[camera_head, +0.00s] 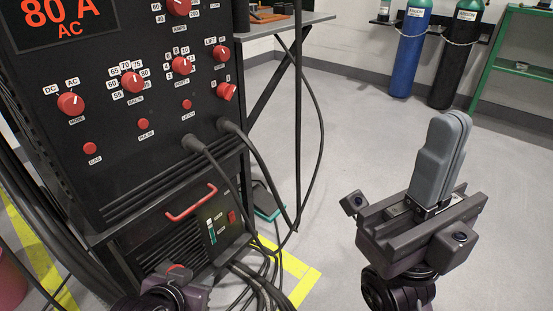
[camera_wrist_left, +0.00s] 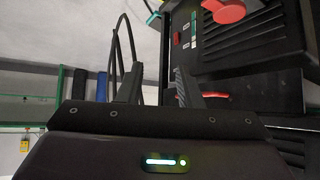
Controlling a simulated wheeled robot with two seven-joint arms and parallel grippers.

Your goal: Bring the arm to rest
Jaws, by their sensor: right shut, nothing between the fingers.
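My right gripper (camera_head: 450,135) stands at the right of the head view, its grey fingers upright and pressed together with nothing between them. It is over open floor, well apart from the welding machine. My left wrist (camera_head: 172,290) shows at the bottom of the head view, in front of the machine's lower part; its fingers are out of sight there. In the left wrist view my left gripper (camera_wrist_left: 154,82) has two dark fingers spread apart with an empty gap between them.
The black welding machine (camera_head: 120,180) fills the left, with red knobs, a red handle (camera_head: 191,203) and an "80 A AC" display. Cables (camera_head: 265,185) hang from its front. A workbench (camera_head: 270,22), blue cylinder (camera_head: 408,55) and black cylinder (camera_head: 458,60) stand behind.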

